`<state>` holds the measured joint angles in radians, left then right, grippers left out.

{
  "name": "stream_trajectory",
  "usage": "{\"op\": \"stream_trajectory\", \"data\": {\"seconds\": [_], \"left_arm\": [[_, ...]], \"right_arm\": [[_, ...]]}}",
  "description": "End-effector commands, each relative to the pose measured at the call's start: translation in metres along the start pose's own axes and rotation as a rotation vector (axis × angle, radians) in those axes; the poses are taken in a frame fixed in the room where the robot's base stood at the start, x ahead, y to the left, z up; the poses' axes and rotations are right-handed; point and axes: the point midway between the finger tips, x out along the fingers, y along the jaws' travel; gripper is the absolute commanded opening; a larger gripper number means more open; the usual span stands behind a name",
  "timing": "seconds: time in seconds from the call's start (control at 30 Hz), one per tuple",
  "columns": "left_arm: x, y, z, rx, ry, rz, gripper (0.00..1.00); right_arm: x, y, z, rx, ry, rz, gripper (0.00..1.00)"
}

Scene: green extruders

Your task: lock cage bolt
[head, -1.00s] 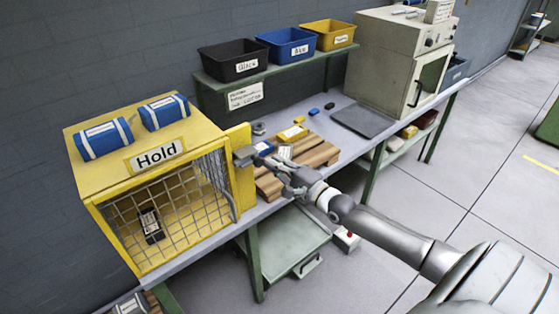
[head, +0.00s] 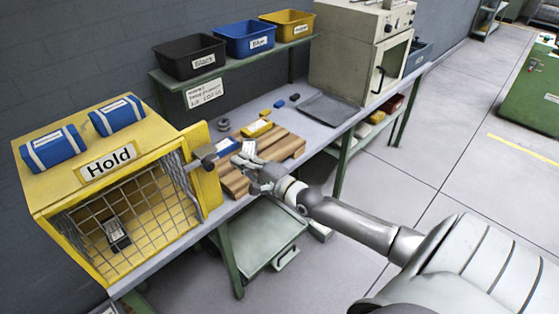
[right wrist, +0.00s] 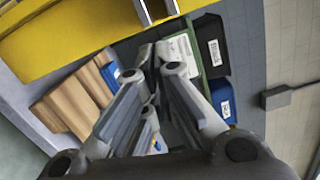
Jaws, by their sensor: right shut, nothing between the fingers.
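The yellow cage (head: 165,132) marked "Hold" stands at the left end of the bench. Its grey mesh door (head: 135,217) covers the front and looks closed. The grey bolt (head: 207,158) sits on the yellow post at the cage's right side. Metal bolt parts also show at the top of the right wrist view (right wrist: 142,12). I cannot tell how far the bolt is slid. My right gripper (head: 240,161) is shut and empty, just right of the bolt and apart from it, above the bench. It also shows in the right wrist view (right wrist: 152,58). My left gripper is not in view.
A wooden pallet (head: 288,149) with small parts lies below and beyond my right gripper. Black (head: 190,58), blue (head: 244,40) and yellow (head: 288,24) bins stand on the shelf. A beige oven (head: 345,50) is farther right. Two blue packs (head: 50,149) lie on the cage.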

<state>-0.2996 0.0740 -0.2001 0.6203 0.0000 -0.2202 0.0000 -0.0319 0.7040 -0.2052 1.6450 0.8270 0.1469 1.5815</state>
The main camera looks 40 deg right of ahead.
Motion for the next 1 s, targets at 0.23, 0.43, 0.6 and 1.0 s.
{"op": "stream_trajectory", "data": {"seconds": [0.23,0.43,0.6,1.0], "left_arm": [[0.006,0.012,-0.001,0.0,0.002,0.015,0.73],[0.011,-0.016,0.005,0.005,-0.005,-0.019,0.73],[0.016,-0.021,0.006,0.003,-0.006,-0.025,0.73],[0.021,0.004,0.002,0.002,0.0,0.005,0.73]], "right_arm": [[-0.025,0.002,0.0,-0.001,-0.001,0.002,0.0],[-0.05,0.002,0.0,0.0,0.0,0.003,0.0],[-0.073,0.002,0.0,-0.001,0.0,0.002,0.0],[-0.1,0.0,0.0,-0.001,0.0,0.0,0.0]]}}
